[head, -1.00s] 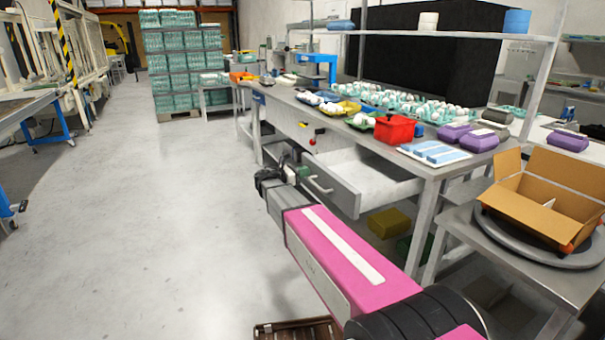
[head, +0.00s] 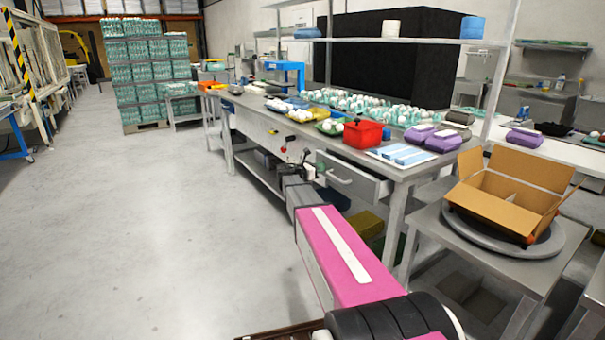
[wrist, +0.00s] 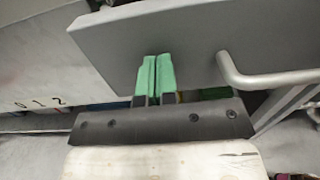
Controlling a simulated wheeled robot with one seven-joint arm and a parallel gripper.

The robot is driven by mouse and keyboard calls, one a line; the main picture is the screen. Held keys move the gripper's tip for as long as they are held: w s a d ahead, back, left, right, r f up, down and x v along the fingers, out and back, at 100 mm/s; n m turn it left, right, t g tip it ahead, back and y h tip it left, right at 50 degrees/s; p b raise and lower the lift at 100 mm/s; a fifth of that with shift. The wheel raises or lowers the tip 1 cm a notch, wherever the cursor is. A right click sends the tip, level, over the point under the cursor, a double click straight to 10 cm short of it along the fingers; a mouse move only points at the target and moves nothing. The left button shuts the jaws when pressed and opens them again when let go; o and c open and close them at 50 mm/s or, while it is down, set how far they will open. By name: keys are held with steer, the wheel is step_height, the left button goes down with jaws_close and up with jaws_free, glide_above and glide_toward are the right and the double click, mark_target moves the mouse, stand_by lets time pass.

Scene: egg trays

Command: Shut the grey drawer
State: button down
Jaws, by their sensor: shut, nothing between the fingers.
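The grey drawer (head: 365,187) is under the long workbench and stands partly out, with a strip of its inside showing over the front. Its bar handle (head: 339,177) is on the front. In the wrist view the drawer front (wrist: 200,35) fills the upper middle, with the handle (wrist: 270,78) at right. My gripper (head: 312,168) is at the left part of the drawer front, left of the handle. Its green fingers (wrist: 155,75) are together and empty, overlapping the lower drawer front in the wrist view. I cannot tell whether they touch it.
The workbench top (head: 415,170) holds egg trays, a red box (head: 362,134) and purple cartons (head: 443,140). An open cardboard box (head: 500,195) stands on a side table at right. The floor at left is clear.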

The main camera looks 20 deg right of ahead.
steer(key=x, duration=0.8)
steer(key=shift+s+a, duration=0.25)
steer(key=shift+a, duration=0.25)
steer(key=v, duration=1.4)
steer(key=s+a+f+m+g+y, duration=0.35)
steer(key=s+f+m+y, duration=0.55)
steer(key=s+f, duration=0.55)
steer(key=s+a+f+m+g+y, duration=0.1)
steer(key=s+a+m+y, duration=0.3)
steer(key=s, duration=0.5)
steer(key=s+a+f+m+g+y, duration=0.1)
steer(key=s+a+f+m+y, duration=0.3)
steer(key=s+a+m, duration=0.3)
steer(key=shift+s+a+f+m, duration=0.25)
steer(key=shift+s+f+m, duration=0.1)
steer(key=shift+s+m, duration=0.55)
